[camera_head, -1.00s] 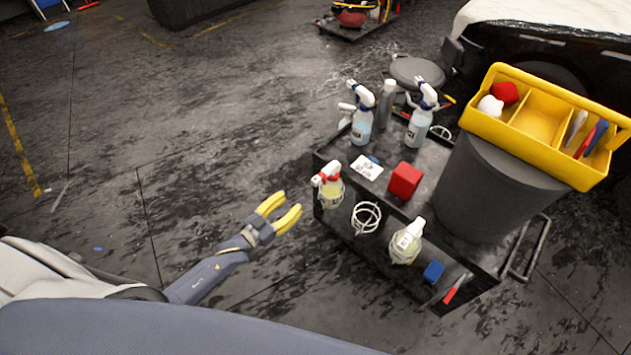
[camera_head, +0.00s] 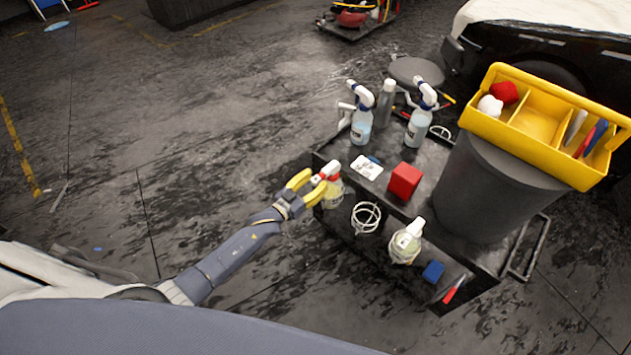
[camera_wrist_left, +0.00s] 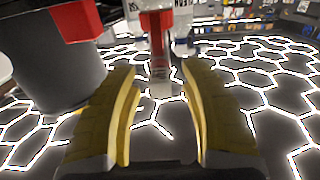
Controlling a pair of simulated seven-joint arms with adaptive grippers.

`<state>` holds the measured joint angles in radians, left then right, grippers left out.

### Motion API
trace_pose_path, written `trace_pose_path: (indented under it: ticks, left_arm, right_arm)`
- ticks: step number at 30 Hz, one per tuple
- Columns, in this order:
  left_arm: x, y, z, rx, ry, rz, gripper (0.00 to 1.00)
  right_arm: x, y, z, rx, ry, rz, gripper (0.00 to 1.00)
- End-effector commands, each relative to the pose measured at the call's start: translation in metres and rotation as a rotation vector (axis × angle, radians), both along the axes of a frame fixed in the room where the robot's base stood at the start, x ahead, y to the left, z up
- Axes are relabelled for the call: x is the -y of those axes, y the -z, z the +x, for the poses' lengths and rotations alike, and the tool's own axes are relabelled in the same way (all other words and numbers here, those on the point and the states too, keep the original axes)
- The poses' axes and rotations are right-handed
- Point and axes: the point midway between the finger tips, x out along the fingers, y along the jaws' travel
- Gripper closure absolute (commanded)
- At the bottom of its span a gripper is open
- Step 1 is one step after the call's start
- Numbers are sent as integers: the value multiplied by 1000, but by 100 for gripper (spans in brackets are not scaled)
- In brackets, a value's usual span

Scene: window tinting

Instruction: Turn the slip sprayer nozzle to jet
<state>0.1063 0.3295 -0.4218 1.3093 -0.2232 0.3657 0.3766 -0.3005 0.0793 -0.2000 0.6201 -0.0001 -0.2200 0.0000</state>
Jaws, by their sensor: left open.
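A spray bottle with a red and white head (camera_head: 330,171) sits in a holder at the cart's left edge. Two spray bottles with blue and white heads (camera_head: 361,122) (camera_head: 420,118) stand at the back of the cart. A spray bottle with a white head (camera_head: 406,243) sits in a wire ring at the front edge. I cannot tell which is the slip sprayer or read any nozzle setting. My left gripper (camera_head: 317,183) is open at the red-headed bottle. In the left wrist view, a bottle with a red part (camera_wrist_left: 158,42) shows beyond the open yellow fingers. My right gripper is not seen.
A grey bin (camera_head: 490,195) holds up a yellow caddy (camera_head: 540,123) at right. The floor left of the cart is clear.

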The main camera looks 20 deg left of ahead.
Motion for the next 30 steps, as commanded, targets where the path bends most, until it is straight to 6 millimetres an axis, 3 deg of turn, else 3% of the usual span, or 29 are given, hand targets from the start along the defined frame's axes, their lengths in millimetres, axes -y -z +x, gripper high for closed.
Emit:
trace_pose_path:
  ticks: [9, 20, 30]
  left_arm:
    - [0, 0, 0, -1, 0, 0, 56]
    - [0, 0, 0, -1, 0, 0, 98]
    - [0, 0, 0, 9, -1, 19, 100]
  right_arm:
    - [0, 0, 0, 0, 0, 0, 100]
    - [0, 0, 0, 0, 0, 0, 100]
    - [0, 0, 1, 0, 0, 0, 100]
